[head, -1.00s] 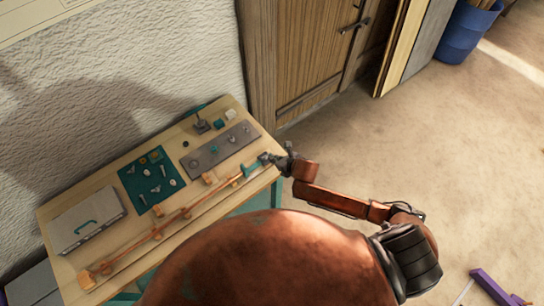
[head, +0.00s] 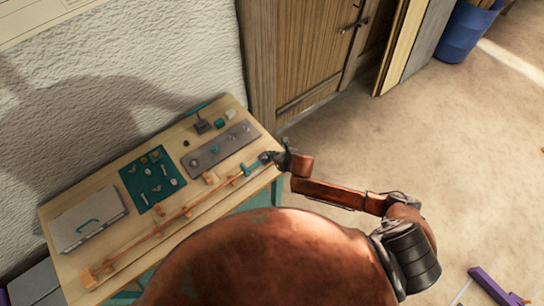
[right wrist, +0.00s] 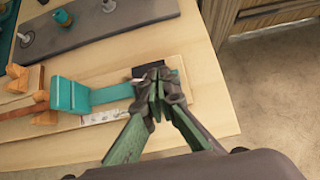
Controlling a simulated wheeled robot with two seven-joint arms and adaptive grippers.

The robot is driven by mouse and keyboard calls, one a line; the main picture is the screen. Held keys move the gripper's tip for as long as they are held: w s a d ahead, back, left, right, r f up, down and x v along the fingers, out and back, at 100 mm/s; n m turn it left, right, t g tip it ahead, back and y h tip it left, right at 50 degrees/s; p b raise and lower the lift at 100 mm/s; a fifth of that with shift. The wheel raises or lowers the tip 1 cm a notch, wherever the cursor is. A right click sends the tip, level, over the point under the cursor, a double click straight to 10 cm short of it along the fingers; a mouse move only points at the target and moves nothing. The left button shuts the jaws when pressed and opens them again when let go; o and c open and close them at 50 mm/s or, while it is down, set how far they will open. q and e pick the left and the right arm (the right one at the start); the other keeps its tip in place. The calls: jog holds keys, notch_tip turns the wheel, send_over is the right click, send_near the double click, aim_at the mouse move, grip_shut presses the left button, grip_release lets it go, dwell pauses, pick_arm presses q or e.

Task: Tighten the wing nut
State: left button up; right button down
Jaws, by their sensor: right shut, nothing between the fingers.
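My right gripper (head: 274,157) is at the right end of the long lath board. In the right wrist view its fingertips (right wrist: 154,88) are together with nothing between them, over the end of a flat teal bar (right wrist: 112,92) and beside a black block (right wrist: 148,67). The bar joins an upright teal piece (right wrist: 70,96) at its left. I cannot make out a wing nut; the fingers cover the bar's right end. An orange-brown lath (head: 170,220) runs along the board toward the teal piece. My left gripper is not in view.
A grey plate (head: 205,155) with several posts lies behind the board. A teal mat (head: 138,190) with small parts and a grey case (head: 75,235) with a teal handle lie further left. The table's right edge is close to my right gripper; open floor lies beyond.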

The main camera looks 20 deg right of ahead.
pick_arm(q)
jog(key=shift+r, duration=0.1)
pick_arm(e)
jog(key=shift+s+a, duration=0.15)
